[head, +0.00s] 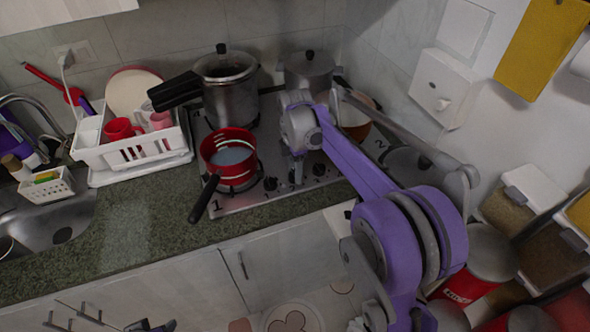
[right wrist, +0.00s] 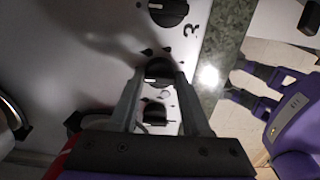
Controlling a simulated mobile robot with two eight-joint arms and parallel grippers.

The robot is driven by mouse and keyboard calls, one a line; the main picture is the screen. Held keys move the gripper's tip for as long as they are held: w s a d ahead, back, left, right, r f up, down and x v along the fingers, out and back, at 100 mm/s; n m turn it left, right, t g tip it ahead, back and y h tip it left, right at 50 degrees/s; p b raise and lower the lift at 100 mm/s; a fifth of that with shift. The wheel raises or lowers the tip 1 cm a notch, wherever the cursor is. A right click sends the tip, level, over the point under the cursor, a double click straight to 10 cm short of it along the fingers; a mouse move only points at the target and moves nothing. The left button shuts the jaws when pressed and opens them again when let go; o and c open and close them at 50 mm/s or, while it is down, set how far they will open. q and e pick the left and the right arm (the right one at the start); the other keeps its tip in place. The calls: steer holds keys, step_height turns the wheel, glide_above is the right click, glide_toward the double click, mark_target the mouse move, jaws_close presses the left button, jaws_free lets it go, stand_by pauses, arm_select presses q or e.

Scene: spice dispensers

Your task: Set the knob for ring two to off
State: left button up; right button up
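A row of black knobs lies along the front of the steel hob (head: 240,203). In the right wrist view, the middle knob (right wrist: 159,70) sits between the fingertips of my right gripper (right wrist: 160,74), one finger on each side; whether they touch it I cannot tell. Another knob (right wrist: 168,11) is near a printed 3, and one (right wrist: 154,113) lies between the fingers nearer the palm. In the head view my right gripper (head: 297,180) points down at the knobs and hides part of them. My left gripper (right wrist: 238,84) shows apart-fingered in the right wrist view, away from the hob.
A red pan (head: 229,150) with pale liquid stands just left of the knobs, its handle (head: 204,198) jutting over the front edge. A pressure cooker (head: 226,90) and a lidded pot (head: 307,72) stand behind. A dish rack (head: 134,150) is left; the counter before it is clear.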

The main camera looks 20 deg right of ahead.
steer(key=o, duration=0.5)
steer(key=shift+c, duration=0.2)
step_height(320, 180, up, 11)
steer(key=shift+p, duration=0.35)
steer(key=shift+s, duration=0.1)
steer(key=s+a+f+m+t, duration=0.1)
steer(key=s+a+f+m, duration=0.1)
steer(key=s+f+m, duration=0.2)
steer(key=s+a+f+m+t, duration=0.2)
steer(key=s+f+m, duration=0.2)
steer(key=s, duration=0.9)
steer(key=s+a+f+m+t, duration=0.2)
steer(key=s+a+f+m, duration=0.1)
steer(key=s+m, duration=0.6)
steer(key=shift+f+m, duration=0.3)
steer(key=shift+f, duration=0.5)
